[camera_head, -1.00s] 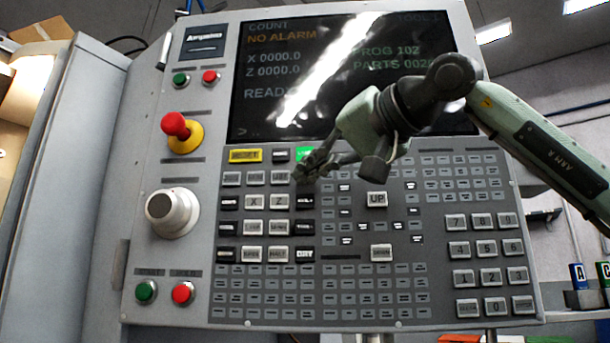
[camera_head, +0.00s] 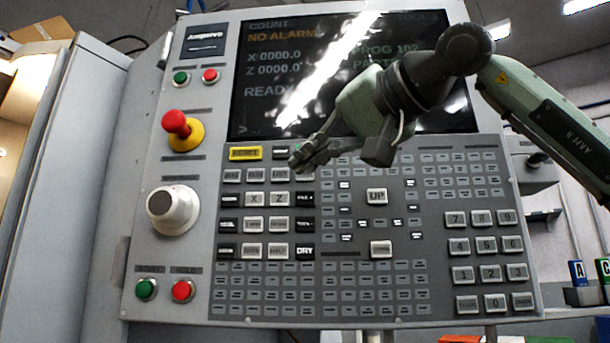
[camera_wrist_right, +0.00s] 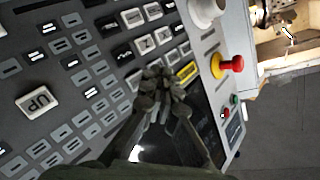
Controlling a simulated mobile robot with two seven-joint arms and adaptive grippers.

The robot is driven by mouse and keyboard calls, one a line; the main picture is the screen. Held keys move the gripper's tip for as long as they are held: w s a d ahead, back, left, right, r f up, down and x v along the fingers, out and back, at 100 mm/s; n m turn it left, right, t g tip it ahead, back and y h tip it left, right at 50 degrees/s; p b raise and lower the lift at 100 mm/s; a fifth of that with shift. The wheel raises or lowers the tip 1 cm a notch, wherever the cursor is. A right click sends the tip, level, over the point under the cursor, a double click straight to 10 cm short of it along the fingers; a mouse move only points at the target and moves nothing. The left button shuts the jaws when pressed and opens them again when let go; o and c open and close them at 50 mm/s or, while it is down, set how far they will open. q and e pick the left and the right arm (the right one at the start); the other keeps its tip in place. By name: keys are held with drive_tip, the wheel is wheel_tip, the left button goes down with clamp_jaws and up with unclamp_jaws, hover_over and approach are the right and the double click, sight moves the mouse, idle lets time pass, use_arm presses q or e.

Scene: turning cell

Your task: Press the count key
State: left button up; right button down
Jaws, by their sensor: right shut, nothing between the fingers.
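The grey control panel (camera_head: 200,312) fills the middle of the head view, with rows of small keys. I cannot read which one is the count key. A yellow-framed key (camera_head: 245,153) sits at the upper left of the keys, and also shows in the wrist view (camera_wrist_right: 187,72). A green key beside it is mostly hidden by my right gripper (camera_head: 296,164). That gripper is shut and empty, its tips over the upper key rows in the picture; contact cannot be told. In the wrist view its fingertips (camera_wrist_right: 158,80) overlap keys near the yellow one. My left gripper is not in view.
The screen (camera_head: 270,100) reads COUNT, NO ALARM and READY; my right arm covers its lower right. A red mushroom button (camera_head: 176,123), a white knob (camera_head: 172,210), and green and red buttons line the panel's left side. An UP key (camera_head: 377,196) is right of the gripper.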

drive_tip(key=s, duration=0.3)
drive_tip(key=shift+a, duration=0.15)
idle(0.6)
